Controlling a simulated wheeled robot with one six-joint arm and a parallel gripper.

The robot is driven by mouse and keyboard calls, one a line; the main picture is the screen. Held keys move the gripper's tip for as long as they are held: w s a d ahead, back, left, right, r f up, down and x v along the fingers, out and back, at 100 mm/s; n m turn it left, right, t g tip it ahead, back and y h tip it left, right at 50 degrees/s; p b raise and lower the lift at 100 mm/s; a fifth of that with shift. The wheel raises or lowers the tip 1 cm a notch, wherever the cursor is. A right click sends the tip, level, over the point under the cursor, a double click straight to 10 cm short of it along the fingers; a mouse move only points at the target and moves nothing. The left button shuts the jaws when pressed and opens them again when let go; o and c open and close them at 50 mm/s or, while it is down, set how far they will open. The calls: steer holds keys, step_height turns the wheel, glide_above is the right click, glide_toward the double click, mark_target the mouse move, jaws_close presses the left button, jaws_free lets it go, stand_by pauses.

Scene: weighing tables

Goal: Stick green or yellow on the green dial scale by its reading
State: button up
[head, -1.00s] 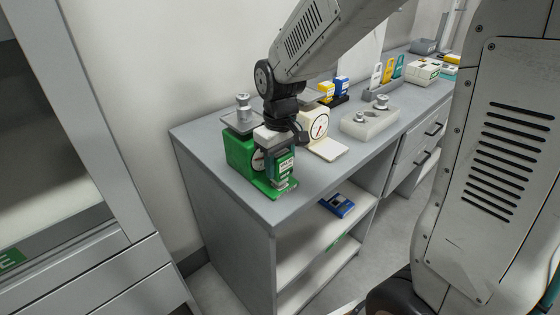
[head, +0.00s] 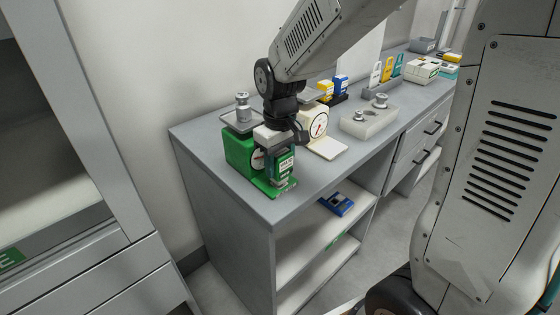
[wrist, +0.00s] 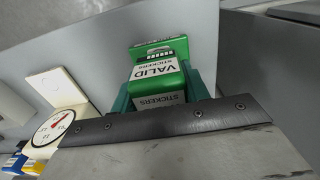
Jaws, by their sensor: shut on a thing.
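The green dial scale (head: 238,152) stands at the near left end of the grey table. A metal weight (head: 243,106) rests on its top pan. Its dial (head: 257,160) is partly hidden by my gripper, and I cannot read the needle. My gripper (head: 281,172) is right in front of the scale, pointing down, shut on a green sticker block. The block (wrist: 158,78) shows the words "VALID STICKERS" in the wrist view, between the fingers. It is over the scale's green front plate (head: 262,186); I cannot tell whether it touches.
A cream dial scale (head: 318,127) stands just to the right. Behind it are a yellow block (head: 326,89) and a blue block (head: 342,84). A pale weight holder (head: 369,123) lies further right. A blue item (head: 337,204) lies on the shelf below.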

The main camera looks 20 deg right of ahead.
steer(key=shift+f, duration=0.65)
stand_by(1.3)
steer(key=shift+r, duration=0.1)
steer(key=shift+r, duration=3.4)
